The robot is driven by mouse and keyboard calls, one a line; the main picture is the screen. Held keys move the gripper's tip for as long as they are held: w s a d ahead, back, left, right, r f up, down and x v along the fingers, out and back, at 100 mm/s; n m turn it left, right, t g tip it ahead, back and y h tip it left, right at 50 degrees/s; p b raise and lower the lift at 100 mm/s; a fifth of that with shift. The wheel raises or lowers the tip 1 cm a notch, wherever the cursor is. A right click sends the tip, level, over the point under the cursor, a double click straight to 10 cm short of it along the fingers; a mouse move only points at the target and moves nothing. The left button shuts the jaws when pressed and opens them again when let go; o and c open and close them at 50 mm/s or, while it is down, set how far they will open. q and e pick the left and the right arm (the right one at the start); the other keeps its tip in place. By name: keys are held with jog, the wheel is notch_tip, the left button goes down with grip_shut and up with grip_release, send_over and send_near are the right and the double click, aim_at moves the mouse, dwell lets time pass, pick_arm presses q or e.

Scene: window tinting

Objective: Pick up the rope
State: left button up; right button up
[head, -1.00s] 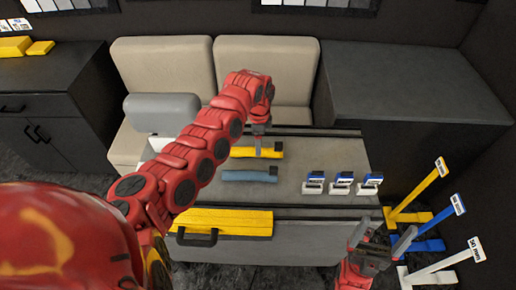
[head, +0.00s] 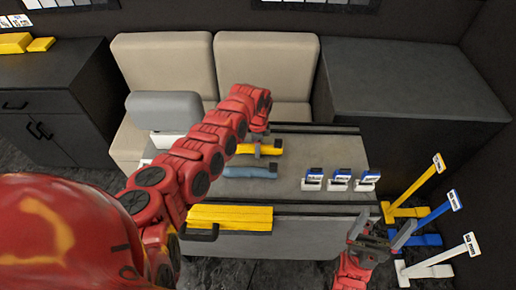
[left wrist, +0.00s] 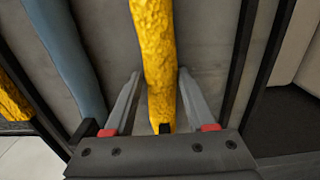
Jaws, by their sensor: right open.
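A long yellow piece with a rough, lumpy surface, which looks like the rope (head: 274,148), lies on the grey bench top (head: 290,198). In the left wrist view the yellow rope (left wrist: 154,40) runs between the two fingers of my left gripper (left wrist: 160,75). The fingers stand on either side of it, close to its sides, with narrow gaps showing. In the head view my left gripper (head: 257,150) is down at the rope and partly hidden by my arm. My right gripper (head: 384,232) is open and empty near the bench's front right corner.
A blue-grey strip (head: 250,171) lies just in front of the rope. A larger yellow bundle (head: 235,216) lies along the front edge. Small blue-and-white holders (head: 340,180) stand at the right. Yellow, blue and white stands (head: 430,240) are on the floor at right.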

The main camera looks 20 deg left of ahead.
pick_arm(q)
grip_shut()
jog(key=shift+r, duration=0.1)
